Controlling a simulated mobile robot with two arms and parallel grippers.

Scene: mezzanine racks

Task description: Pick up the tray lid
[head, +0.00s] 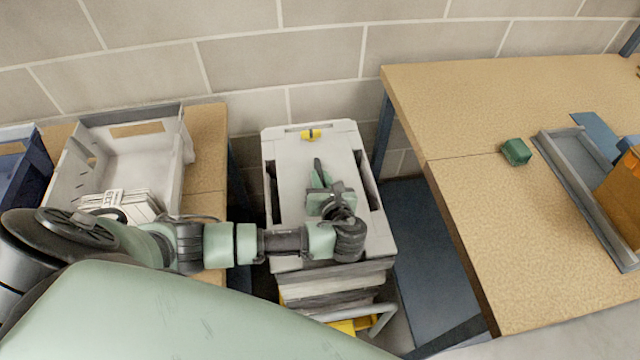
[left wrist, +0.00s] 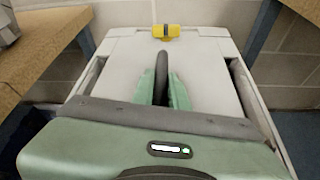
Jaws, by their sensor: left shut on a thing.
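The tray lid (head: 291,165) is a pale grey, flat rectangular cover on top of a stack of grey trays between two tables. It also fills the middle of the left wrist view (left wrist: 112,72). My left gripper (head: 319,174) is over the middle of the lid, pointing down and away toward the wall. Its green fingers (left wrist: 162,88) are close together around a dark upright part, and it is shut on the lid. The exact contact is hidden by the fingers. I cannot tell whether the lid is lifted off the stack. My right gripper is not in view.
A yellow piece (head: 311,135) sits at the lid's far edge. A white crate (head: 160,185) with flat white items stands on the left table. The right table (head: 450,120) holds a green block (head: 516,152) and a grey tray (head: 585,195). A block wall stands close behind.

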